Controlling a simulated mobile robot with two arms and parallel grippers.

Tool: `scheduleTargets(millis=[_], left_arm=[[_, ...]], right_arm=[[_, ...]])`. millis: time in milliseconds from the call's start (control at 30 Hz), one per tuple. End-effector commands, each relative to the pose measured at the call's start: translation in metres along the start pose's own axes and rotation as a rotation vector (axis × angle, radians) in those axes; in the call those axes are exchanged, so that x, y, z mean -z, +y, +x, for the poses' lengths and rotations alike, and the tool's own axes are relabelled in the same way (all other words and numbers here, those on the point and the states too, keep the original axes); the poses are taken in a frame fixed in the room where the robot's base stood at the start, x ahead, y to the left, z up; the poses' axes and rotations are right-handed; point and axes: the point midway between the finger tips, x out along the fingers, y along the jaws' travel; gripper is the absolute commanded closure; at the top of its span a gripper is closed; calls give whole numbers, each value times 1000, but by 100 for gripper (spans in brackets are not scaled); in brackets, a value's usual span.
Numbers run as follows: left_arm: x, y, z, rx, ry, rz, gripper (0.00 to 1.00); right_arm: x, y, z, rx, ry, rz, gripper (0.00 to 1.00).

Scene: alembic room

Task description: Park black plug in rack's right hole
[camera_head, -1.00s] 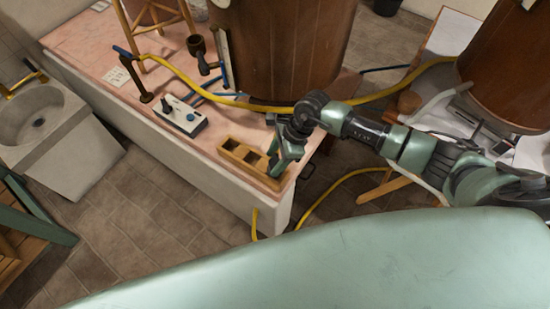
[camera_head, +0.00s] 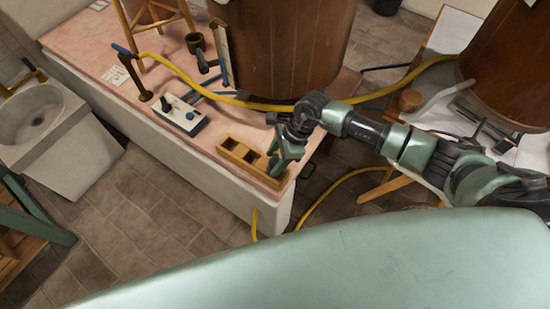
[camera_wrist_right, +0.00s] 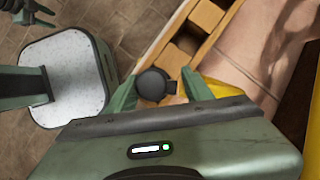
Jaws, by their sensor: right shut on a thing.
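My right gripper (camera_head: 275,165) is at the right end of the wooden rack (camera_head: 229,142), on the near edge of the pink-topped bench. In the right wrist view, its two green fingers (camera_wrist_right: 162,90) are shut on the round black plug (camera_wrist_right: 153,83). In the head view the gripper hides the plug and the rack's right end. I cannot tell whether the plug is in the right hole. A dark green part, likely my left gripper (camera_wrist_right: 42,14), shows small in the wrist view's corner.
A white control box (camera_head: 181,116) with knobs stands left of the rack. A large wooden vat (camera_head: 280,50) stands behind it. A yellow hose (camera_head: 190,82) crosses the bench. A white sink (camera_head: 40,125) stands at the left. Tiled floor lies in front of the bench.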

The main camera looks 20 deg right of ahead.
Motion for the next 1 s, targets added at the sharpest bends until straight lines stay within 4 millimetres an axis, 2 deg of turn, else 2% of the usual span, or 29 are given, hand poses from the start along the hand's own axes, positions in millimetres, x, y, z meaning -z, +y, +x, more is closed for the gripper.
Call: scheduleTargets(millis=[1000], left_arm=[[0,0,6,0,0,0,61]], right_arm=[[1,0,3,0,0,0,92]])
